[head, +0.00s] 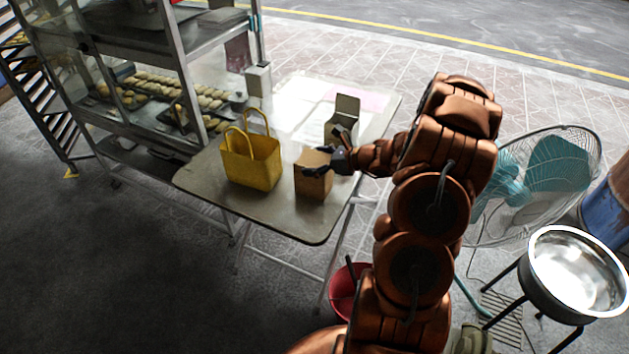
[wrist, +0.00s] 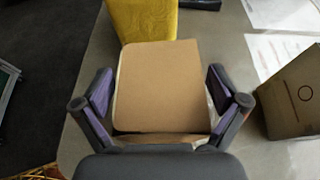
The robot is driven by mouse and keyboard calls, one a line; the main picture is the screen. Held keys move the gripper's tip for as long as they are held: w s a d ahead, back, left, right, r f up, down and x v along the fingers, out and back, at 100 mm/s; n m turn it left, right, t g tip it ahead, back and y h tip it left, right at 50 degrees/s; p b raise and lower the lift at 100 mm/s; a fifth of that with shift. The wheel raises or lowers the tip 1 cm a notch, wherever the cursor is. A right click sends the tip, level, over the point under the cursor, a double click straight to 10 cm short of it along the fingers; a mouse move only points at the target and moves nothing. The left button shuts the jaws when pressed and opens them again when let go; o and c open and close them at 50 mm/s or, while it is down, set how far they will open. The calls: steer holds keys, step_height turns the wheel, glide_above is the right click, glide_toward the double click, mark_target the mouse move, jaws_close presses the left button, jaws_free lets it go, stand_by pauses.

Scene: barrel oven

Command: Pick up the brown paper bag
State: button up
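The brown paper bag (head: 313,184) stands upright on the table near its front edge, box-like with a flat tan top. In the wrist view the bag (wrist: 162,88) fills the space between my fingers. My gripper (head: 322,161) is at the top of the bag, reaching in from the right. In the wrist view my gripper (wrist: 161,78) has its fingers spread, one on each side of the bag. Narrow gaps show between the fingertips and the bag's sides. The bag's lower part is hidden in the wrist view.
A yellow handled bag (head: 252,162) stands close on the left. A taller brown carton (head: 346,113) stands behind, on the right in the wrist view (wrist: 297,95). White papers (head: 300,105) lie on the table (head: 215,182). A shelf rack of buns (head: 185,85) is at left.

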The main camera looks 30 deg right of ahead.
steer(key=c, duration=1.1)
